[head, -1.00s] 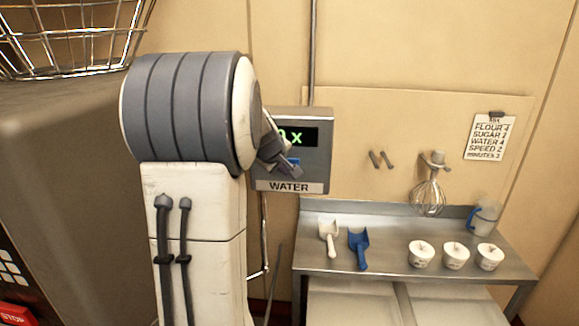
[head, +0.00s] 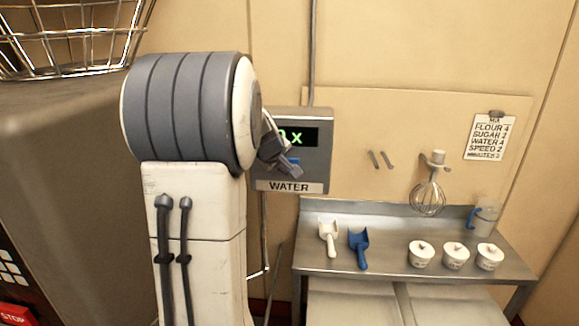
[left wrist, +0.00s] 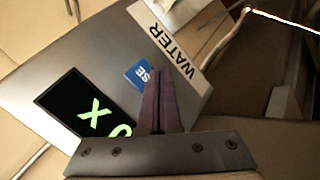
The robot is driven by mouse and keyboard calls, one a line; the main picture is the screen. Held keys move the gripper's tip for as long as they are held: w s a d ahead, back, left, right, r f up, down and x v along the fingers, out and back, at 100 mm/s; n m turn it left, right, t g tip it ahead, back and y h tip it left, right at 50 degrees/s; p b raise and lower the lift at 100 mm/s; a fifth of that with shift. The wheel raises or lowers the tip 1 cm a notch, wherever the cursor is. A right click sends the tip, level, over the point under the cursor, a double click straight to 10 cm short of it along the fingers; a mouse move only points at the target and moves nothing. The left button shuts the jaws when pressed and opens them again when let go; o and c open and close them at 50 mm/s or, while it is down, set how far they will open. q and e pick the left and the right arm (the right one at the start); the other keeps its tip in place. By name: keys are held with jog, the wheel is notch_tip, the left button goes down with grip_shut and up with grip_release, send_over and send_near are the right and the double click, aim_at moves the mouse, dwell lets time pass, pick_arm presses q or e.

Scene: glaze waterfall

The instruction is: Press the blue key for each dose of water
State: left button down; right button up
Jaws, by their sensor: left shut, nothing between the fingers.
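The grey water dispenser (head: 322,152) hangs on the wall, with a WATER label below and a green-lit display (head: 297,137). The display shows an x and a digit that looks like 0, partly hidden by my gripper. The blue key (head: 294,160) is small and partly covered; it also shows in the left wrist view (left wrist: 136,75). My left gripper (head: 291,169) is shut and empty, in front of the panel. In the left wrist view its fingertips (left wrist: 160,80) overlap the key's edge beside the label; I cannot tell whether they touch. My right gripper is not in view.
A metal table (head: 390,262) holds a white scoop (head: 328,238), a blue scoop (head: 359,247), three white cups and a jug (head: 485,219). A whisk (head: 428,195) hangs above. A wall note (head: 489,137) lists WATER 4. A wire basket (head: 80,40) stands at upper left.

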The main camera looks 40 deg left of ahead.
pick_arm(q)
jog(key=shift+w+a, duration=0.1)
jog(key=shift+w, duration=0.05)
jog(key=shift+w+a, duration=0.1)
jog(key=shift+w, duration=0.05)
jog(key=shift+w+a, duration=0.3)
jog(key=shift+w, duration=0.15)
dwell(0.8)
jog(key=shift+s, duration=0.1)
jog(key=shift+s+d, duration=0.5)
jog(key=shift+s, duration=0.2)
jog(key=shift+s+b, duration=0.1)
jog(key=shift+b, duration=0.2)
jog(key=shift+s+d+b, duration=0.25)
jog(key=shift+s+d, duration=0.2)
jog(key=shift+s, duration=0.25)
jog(key=shift+s+d+b, duration=0.25)
jog(key=shift+s+d, duration=0.15)
jog(key=shift+s, duration=0.25)
jog(key=shift+s+d+b, duration=0.25)
jog(key=shift+s+d, duration=0.2)
jog(key=shift+s, duration=0.25)
